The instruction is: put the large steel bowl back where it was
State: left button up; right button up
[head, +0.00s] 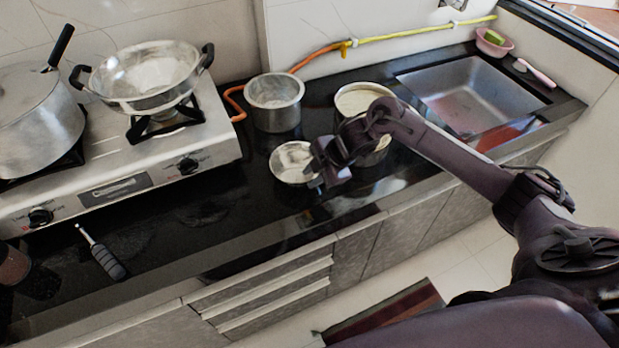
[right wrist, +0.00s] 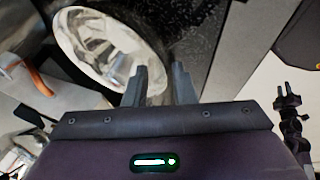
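A shallow, shiny steel bowl (head: 291,163) stands on the black counter, right of the stove. It is the steel bowl closest to my right gripper (head: 316,168), which is at its right edge. In the right wrist view, the bowl (right wrist: 97,42) fills the upper left. The two fingers of the right gripper (right wrist: 162,85) are apart; the left finger overlaps the bowl's rim and the right one is over dark counter. I cannot tell whether they touch the bowl.
A deep steel pot (head: 274,104) stands behind the bowl, and a pot with pale contents (head: 364,101) stands behind my right arm. A two-handled pan (head: 147,78) and a lidded pot (head: 36,118) are on the stove (head: 115,185). A sink (head: 472,93) is at right.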

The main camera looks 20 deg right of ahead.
jog(key=v, duration=1)
jog(key=shift+b, duration=0.4)
jog(key=shift+s, duration=0.1)
